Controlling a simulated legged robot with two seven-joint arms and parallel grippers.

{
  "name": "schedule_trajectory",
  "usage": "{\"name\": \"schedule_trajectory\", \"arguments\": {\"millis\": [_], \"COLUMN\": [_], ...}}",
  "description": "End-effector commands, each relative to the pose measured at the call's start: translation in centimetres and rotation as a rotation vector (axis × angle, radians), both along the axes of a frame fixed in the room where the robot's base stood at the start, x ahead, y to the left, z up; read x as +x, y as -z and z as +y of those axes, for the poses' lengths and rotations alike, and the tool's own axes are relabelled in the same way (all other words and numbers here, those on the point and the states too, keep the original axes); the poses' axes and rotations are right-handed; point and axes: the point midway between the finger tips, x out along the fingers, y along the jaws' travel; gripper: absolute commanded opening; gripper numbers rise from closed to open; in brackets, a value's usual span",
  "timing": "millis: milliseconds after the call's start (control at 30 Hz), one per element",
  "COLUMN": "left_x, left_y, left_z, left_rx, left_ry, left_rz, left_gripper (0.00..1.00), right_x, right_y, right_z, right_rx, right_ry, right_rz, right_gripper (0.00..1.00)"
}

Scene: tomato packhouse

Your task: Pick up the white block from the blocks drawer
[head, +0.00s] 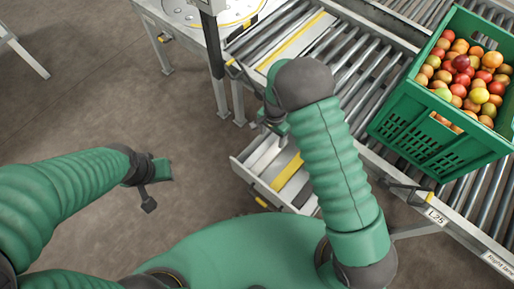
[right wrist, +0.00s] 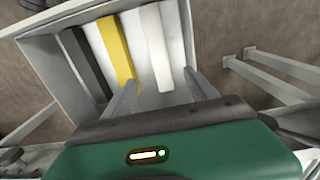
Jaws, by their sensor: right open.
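The blocks drawer (head: 250,180) stands open below the roller conveyor. In the right wrist view, the drawer (right wrist: 39,62) holds a white block (right wrist: 154,42), a yellow block (right wrist: 112,45) and a black block (right wrist: 85,62), lying side by side. The white block is on the right, near the side wall. My right gripper (right wrist: 161,82) is open and empty, with its fingers pointing into the drawer and the white block's near end between their lines. In the head view my right wrist partly hides the drawer. My left gripper (head: 160,172) hangs over the floor, left of the drawer; its jaws are unclear.
A green crate (head: 435,128) of tomatoes stands on the roller conveyor (head: 350,75) at the right. A white table (head: 180,12) with a round plate stands at the top. A dark post (head: 213,60) rises beside the conveyor. The brown floor at the left is mostly clear.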

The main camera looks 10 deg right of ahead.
Motion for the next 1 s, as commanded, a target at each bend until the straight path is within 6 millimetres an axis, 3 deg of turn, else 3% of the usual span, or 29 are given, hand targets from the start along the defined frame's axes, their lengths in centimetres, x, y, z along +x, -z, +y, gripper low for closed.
{"name": "schedule_trajectory", "arguments": {"millis": [133,433,667,900,1000], "left_x": [0.0,-0.1,-0.1,-0.1,-0.1], "left_y": [0.9,3.8,4.6,7.1,7.2], "left_z": [0.0,0.0,0.0,-0.1,-0.1], "left_rx": [0.000,0.000,0.000,0.000,0.000], "left_ry": [0.001,0.001,0.001,0.001,0.001], "left_rz": [-0.001,0.000,-0.001,-0.001,-0.001], "left_gripper": [0.36,0.36,0.36,0.36,0.36], "right_x": [0.0,0.0,0.0,-0.2,-0.1], "right_y": [2.4,10.3,12.6,16.9,17.3], "right_z": [0.0,0.1,0.1,0.3,0.3], "right_rx": [-0.002,-0.003,-0.003,-0.003,-0.002], "right_ry": [0.011,0.009,0.008,0.007,0.006], "right_rz": [0.004,0.005,0.003,0.005,0.004], "right_gripper": [0.66,0.66,0.66,0.66,0.66]}}
